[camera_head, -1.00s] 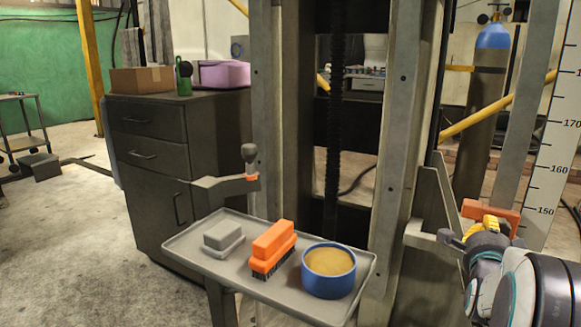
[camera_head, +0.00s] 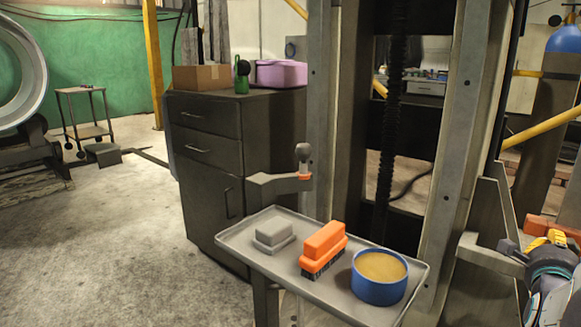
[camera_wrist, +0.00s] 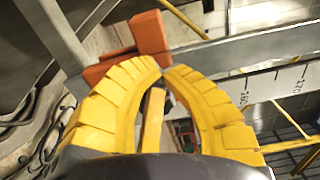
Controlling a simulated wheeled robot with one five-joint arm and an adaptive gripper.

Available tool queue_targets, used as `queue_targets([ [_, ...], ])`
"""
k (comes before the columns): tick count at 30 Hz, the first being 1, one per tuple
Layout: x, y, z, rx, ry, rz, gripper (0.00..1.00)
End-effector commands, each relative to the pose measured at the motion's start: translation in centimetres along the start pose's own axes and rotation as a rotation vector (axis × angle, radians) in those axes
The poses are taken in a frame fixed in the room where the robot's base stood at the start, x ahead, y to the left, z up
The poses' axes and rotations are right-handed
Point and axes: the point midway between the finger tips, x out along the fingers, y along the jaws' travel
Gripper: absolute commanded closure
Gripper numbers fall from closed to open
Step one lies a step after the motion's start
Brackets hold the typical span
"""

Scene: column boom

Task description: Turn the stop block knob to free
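An orange block (camera_head: 553,228) sits at the right edge of the head view, by the column and its grey bracket. It shows as a stepped orange piece (camera_wrist: 150,35) at the top of the wrist view. My gripper (camera_head: 553,237), with yellow fingers, is right in front of it. In the wrist view my gripper's fingertips (camera_wrist: 163,69) come together at the orange piece's lower edge; I cannot tell whether they touch it. A dark rounded knob (camera_head: 509,246) stands just left of my gripper.
A grey tray (camera_head: 335,291) holds a grey block (camera_head: 273,233), an orange brush (camera_head: 323,247) and a blue tub (camera_head: 379,285). A dark cabinet (camera_head: 215,160) stands behind it. The floor at left is open. A graduated scale (camera_wrist: 270,88) lies beyond my fingers.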

Motion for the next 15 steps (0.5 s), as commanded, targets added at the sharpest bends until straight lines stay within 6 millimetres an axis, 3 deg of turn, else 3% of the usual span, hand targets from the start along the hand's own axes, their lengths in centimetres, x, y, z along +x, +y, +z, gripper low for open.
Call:
queue_targets([
  [15,0.1,1.6,0.4,0.001,-0.008,0.009,1.0],
])
